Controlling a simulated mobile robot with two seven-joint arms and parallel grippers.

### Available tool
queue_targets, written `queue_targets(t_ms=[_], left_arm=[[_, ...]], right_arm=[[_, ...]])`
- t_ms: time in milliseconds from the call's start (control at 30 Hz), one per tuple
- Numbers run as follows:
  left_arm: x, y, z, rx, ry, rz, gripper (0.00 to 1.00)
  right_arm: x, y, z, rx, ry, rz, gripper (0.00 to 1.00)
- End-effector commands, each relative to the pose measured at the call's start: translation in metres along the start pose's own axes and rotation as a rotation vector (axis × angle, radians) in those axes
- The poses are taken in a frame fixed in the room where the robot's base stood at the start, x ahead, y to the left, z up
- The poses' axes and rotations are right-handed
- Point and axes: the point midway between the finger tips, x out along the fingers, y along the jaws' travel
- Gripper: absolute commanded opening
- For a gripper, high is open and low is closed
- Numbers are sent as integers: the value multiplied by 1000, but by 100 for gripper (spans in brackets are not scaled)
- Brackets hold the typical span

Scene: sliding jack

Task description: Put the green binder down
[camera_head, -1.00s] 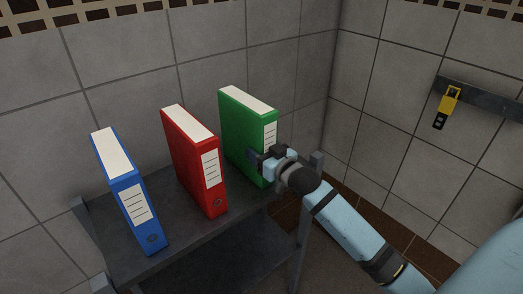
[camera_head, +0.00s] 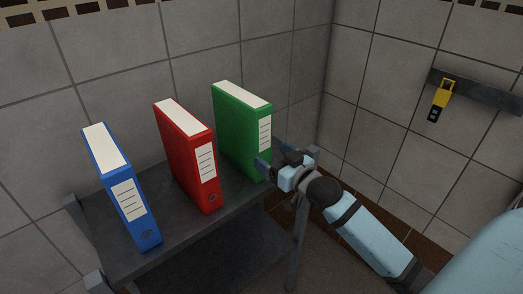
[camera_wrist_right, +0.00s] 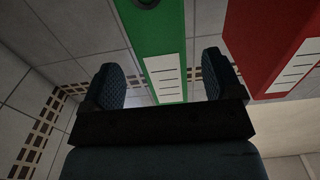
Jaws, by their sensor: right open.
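The green binder (camera_head: 240,130) stands upright at the right end of the dark shelf (camera_head: 185,222), with its white label facing front. It also shows in the right wrist view (camera_wrist_right: 156,38), upside down between my fingers' directions. My right gripper (camera_head: 270,168) is open, in front of the lower part of the binder's spine. In the right wrist view its two fingers (camera_wrist_right: 172,84) are spread wide, one to each side of the spine, and do not press on it. My left gripper is not in view.
A red binder (camera_head: 184,150) stands left of the green one with a gap between. A blue binder (camera_head: 117,180) stands further left. Tiled walls close off the back and right. A yellow tool (camera_head: 441,95) hangs on a rail (camera_head: 490,98) on the right wall.

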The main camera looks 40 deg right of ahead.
Motion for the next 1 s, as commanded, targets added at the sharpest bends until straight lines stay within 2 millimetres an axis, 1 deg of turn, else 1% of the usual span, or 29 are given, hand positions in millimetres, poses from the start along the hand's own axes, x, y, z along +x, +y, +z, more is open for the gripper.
queue_targets(t_ms=[33, 100, 200, 333, 367, 400, 467, 567, 600, 667, 700, 767, 800, 900, 1000], left_arm=[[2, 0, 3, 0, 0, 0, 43], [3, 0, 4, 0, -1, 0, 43], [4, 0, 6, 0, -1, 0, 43], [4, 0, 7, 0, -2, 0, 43], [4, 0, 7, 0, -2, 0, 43], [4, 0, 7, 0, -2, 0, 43], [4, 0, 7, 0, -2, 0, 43], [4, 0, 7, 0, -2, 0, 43], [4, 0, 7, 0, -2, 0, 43], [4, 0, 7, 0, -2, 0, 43], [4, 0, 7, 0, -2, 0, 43], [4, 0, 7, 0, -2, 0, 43], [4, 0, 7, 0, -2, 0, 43], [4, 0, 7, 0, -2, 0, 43], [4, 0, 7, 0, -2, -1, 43]], right_arm=[[-11, 0, 2, 0, -2, -1, 85], [-23, 0, 2, -1, -2, -1, 85], [-36, 0, 2, -1, -2, 0, 85], [-46, 0, 2, -1, -3, 0, 85], [-47, -1, 4, 0, -8, -1, 85], [-49, -4, 13, 1, -23, -2, 85], [-53, -12, 36, 1, -67, -7, 85], [-68, -40, 100, 0, -184, -27, 85], [-78, -56, 129, -2, -240, -41, 85], [-95, -82, 171, -9, -321, -66, 85], [-108, -99, 196, -13, -372, -85, 85], [-128, -126, 229, -20, -438, -115, 85], [-141, -142, 246, -23, -476, -134, 85], [-167, -173, 277, -33, -543, -173, 85], [-181, -190, 291, -38, -576, -196, 85]])
